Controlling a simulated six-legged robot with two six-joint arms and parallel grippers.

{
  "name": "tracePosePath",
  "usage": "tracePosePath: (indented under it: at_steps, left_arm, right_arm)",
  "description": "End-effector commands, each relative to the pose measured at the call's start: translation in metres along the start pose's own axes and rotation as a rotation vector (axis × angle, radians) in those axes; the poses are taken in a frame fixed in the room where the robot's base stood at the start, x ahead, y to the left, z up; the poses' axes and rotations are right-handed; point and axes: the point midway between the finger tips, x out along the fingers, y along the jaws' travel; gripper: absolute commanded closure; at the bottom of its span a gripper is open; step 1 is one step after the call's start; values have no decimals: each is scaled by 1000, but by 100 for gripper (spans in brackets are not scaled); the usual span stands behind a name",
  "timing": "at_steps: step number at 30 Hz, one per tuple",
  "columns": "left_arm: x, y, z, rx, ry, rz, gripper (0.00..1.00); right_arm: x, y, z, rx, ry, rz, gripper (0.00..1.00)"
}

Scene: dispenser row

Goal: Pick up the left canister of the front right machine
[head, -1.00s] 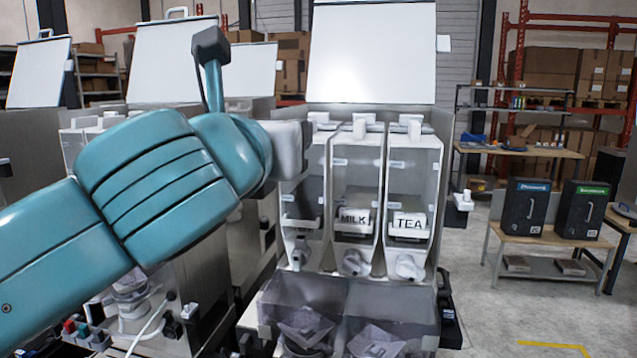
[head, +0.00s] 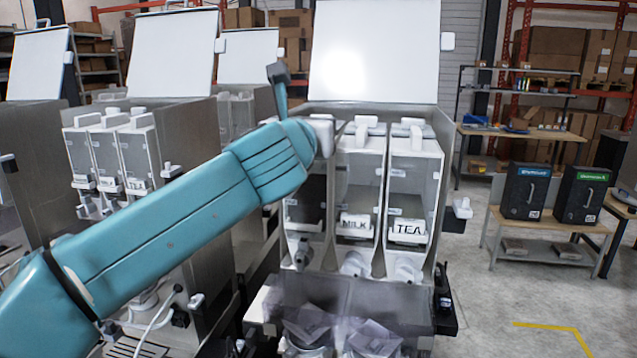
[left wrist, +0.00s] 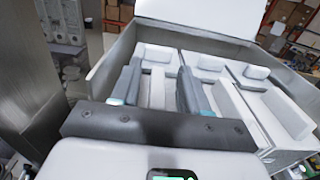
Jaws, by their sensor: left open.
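The front right machine (head: 439,170) has its lid raised and three canisters side by side. The left canister (head: 305,212) has a dark front; its top is hidden behind my left wrist in the head view. The middle canister (head: 358,190) reads MILK and the right one (head: 414,185) reads TEA. In the left wrist view my left gripper (left wrist: 157,85) is open, its two dark fingers on either side of the left canister's white top handle (left wrist: 154,68). I cannot tell how deep the fingers reach. My right gripper is not in view.
The middle handle (left wrist: 218,72) stands close to the right finger. The machine's metal side wall (left wrist: 115,62) rises left of the canisters. A second machine (head: 112,165) with several canisters stands to the left. A low bench (head: 545,232) with two dark boxes is at right.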

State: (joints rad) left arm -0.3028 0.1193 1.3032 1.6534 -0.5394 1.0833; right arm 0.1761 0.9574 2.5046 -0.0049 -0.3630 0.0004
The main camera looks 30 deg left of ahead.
Motion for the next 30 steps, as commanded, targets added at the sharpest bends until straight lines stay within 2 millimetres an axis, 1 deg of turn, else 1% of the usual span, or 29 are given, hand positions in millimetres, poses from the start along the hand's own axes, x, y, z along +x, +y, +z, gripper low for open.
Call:
tracePosePath:
  at_steps: [4, 5, 6, 8, 9, 30]
  left_arm:
    - [0, 0, 0, 0, -1, 0, 55]
    - [0, 0, 0, 0, -1, 0, 62]
    - [0, 0, 0, 0, 0, 0, 75]
    - [0, 0, 0, 0, 0, 0, 94]
    - [-1, 0, 0, 0, 0, 0, 100]
    - [-1, 0, -1, 1, 0, 0, 100]
  right_arm:
    - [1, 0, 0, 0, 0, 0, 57]
    - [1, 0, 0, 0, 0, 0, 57]
    - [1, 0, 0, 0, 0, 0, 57]
    - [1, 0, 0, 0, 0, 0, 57]
    - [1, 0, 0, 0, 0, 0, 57]
    - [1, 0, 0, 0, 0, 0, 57]
